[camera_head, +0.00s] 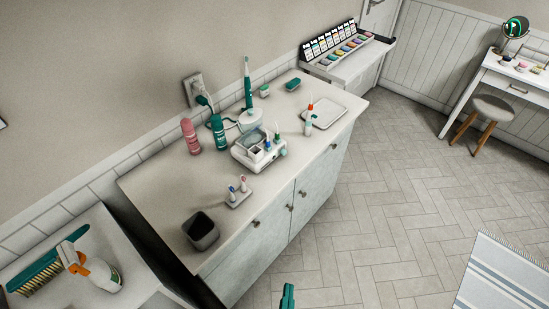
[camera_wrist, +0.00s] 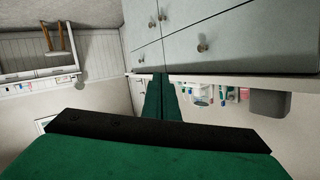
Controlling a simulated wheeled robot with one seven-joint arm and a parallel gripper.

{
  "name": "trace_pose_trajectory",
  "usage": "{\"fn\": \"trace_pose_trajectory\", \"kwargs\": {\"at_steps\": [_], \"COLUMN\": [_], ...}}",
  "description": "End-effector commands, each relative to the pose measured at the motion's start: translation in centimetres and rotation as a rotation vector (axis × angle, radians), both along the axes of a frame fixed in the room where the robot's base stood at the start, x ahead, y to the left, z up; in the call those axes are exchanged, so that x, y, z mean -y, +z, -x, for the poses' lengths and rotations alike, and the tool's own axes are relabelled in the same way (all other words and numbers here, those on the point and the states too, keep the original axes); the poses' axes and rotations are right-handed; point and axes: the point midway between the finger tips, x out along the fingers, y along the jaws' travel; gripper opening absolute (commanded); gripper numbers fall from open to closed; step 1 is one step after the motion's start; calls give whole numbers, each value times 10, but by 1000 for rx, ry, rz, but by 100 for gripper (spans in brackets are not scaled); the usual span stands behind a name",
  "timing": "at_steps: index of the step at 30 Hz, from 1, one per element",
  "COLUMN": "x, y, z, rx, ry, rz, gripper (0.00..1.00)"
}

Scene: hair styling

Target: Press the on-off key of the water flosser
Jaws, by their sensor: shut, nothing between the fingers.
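The water flosser (camera_head: 258,152) looks like the white unit with a clear tank and small coloured tips, standing in the middle of the counter. Its on-off key is too small to make out. My gripper (camera_head: 287,293) shows at the bottom edge of the head view, in front of the cabinet and well apart from the flosser. In the wrist view my green gripper fingers (camera_wrist: 161,80) lie together, shut and empty. That view is upside down, with small counter items showing beyond the fingers; I cannot tell the flosser clearly there.
The counter (camera_head: 165,200) holds a pink bottle (camera_head: 190,136), a green bottle (camera_head: 218,132), an electric toothbrush (camera_head: 247,82), a white tray (camera_head: 327,110), a brush-head holder (camera_head: 238,192) and a dark cup (camera_head: 201,231). Cabinet doors (camera_wrist: 218,38) face my gripper.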

Motion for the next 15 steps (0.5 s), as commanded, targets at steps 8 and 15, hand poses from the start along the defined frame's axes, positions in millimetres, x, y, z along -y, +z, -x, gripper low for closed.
{"fn": "trace_pose_trajectory", "kwargs": {"at_steps": [8, 15], "x": [10, 17], "y": [-13, 1], "z": [-104, -195], "rx": [6, 6], "ry": [-43, -43], "rz": [-231, -423], "gripper": [0, 0]}}
